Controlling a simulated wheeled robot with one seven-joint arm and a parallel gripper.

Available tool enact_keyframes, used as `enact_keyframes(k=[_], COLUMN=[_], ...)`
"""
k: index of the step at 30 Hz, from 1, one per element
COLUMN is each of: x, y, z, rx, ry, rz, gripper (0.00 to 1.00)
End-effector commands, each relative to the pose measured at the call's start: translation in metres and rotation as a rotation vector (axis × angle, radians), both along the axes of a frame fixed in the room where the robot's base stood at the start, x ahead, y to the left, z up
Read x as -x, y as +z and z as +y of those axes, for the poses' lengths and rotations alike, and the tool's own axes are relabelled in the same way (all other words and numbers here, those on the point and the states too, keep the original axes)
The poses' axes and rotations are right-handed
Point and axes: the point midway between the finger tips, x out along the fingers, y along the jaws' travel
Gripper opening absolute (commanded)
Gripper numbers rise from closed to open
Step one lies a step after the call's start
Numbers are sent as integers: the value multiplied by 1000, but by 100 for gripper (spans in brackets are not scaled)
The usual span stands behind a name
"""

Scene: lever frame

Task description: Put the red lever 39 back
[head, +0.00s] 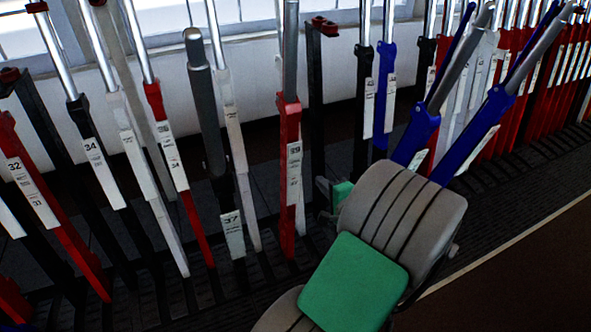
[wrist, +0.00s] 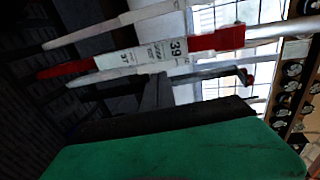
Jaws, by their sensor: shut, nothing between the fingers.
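The red lever 39 (head: 289,135) stands nearly upright in the row, with a grey metal handle and a white plate numbered 39. In the wrist view the red lever 39 (wrist: 222,40) lies across the upper part of the picture, its plate readable. My gripper (head: 322,190) is just right of the lever's lower part in the head view, partly hidden behind my own grey and green arm. Its fingers are shut and empty. A gap shows between it and the lever; the depth of that gap I cannot tell.
The black lever 37 (head: 211,130), left of 39, leans out of the row. A black lever (head: 315,100) stands close on the right. Two blue levers (head: 417,130) (head: 476,133) lean out farther right. Red and black levers fill the left; a dark floor (head: 520,260) lies clear at lower right.

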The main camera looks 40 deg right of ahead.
Motion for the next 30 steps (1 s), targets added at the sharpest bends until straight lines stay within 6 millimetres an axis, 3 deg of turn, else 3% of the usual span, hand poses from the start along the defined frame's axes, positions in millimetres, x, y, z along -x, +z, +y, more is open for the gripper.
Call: enact_keyframes(k=[14, 18, 24, 30], x=[-89, -113, -129, -129], y=[-22, -21, -20, -19], z=[-22, -30, -34, -35], rx=[5, 6, 4, 4], ry=[13, 11, 10, 9], rz=[5, 4, 5, 5], gripper=[0, 0, 0, 0])
